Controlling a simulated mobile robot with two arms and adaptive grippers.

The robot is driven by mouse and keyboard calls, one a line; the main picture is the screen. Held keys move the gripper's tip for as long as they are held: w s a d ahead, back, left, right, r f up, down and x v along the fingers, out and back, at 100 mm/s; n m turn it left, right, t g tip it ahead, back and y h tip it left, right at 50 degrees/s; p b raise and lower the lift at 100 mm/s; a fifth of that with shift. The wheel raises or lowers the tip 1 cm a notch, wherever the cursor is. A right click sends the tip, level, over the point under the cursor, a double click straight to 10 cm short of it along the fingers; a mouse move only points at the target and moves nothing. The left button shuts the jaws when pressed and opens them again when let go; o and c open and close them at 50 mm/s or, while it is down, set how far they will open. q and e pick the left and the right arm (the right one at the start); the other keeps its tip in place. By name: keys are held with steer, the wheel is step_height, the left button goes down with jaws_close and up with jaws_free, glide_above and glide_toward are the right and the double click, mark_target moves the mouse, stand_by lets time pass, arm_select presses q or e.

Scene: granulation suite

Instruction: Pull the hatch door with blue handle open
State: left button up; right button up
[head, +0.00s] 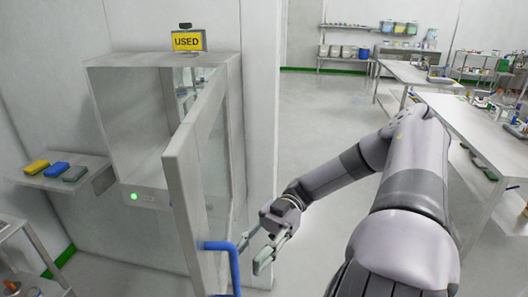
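The hatch (150,62) is a grey metal box at the wall with its front open to view. Its framed glass door (182,185) stands swung out towards me, hinged on the right side. The blue handle (233,264) is on the door's near edge, low in the picture, and its lower end is cut off by the frame. My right gripper (249,255) is just right of the handle, its fingers apart and pointing at it. One fingertip is very close to the handle; I cannot tell whether it touches. My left gripper is not in view.
A yellow "USED" sign (188,41) stands on the hatch. A wall shelf (90,180) at left holds yellow, blue and grey items. A metal cart (35,245) is at lower left. Steel tables (465,122) stand at right. The floor (320,115) behind my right arm is clear.

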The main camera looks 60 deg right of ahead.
steer(key=d, duration=0.6)
steer(key=shift+d, duration=0.25)
stand_by(0.3)
